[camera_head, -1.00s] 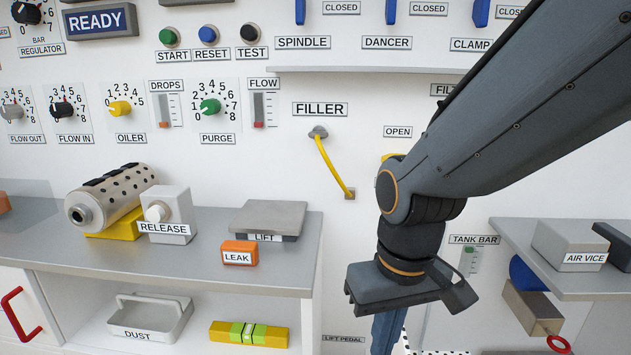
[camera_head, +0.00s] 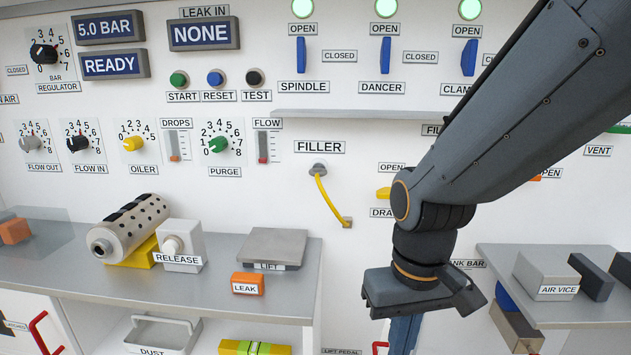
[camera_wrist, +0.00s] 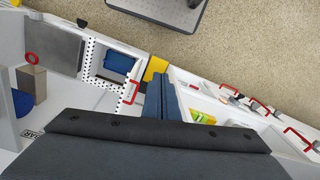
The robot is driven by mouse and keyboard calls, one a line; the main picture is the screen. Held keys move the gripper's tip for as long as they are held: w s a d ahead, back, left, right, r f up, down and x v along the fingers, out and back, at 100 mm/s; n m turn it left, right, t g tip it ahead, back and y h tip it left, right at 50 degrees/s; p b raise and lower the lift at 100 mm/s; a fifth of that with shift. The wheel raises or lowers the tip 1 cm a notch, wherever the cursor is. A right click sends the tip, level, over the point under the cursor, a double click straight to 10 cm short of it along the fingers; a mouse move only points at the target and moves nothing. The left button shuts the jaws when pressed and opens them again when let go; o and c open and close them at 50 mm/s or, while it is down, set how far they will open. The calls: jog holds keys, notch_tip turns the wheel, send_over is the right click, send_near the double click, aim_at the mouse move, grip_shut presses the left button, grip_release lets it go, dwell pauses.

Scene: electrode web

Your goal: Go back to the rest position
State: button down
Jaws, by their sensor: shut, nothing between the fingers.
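My gripper (camera_head: 404,335) hangs at the end of my dark arm, right of centre in the head view, pointing down in front of the white panel. Only the upper part of its blue fingers shows there; the tips are below the picture edge. In the wrist view the blue fingers (camera_wrist: 165,97) lie together, shut with nothing between them. No object is held. The yellow filler hose (camera_head: 328,196) hangs on the panel to the left of the arm, apart from it.
A grey bench at left holds a perforated roller (camera_head: 132,228), the release block (camera_head: 181,240), the lift plate (camera_head: 272,246) and an orange leak block (camera_head: 248,283). A shelf at right bears the air vice (camera_head: 545,272). The wrist view shows speckled floor (camera_wrist: 265,50) and red drawer handles (camera_wrist: 298,137).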

jog(key=s+d+r+m+p, duration=0.1)
jog(key=d+r+m+p, duration=0.1)
jog(key=d+r+p, duration=0.4)
jog(key=r+p, duration=0.1)
jog(key=p, duration=0.3)
jog(key=shift+d+r, duration=0.15)
jog(key=shift+d, duration=0.15)
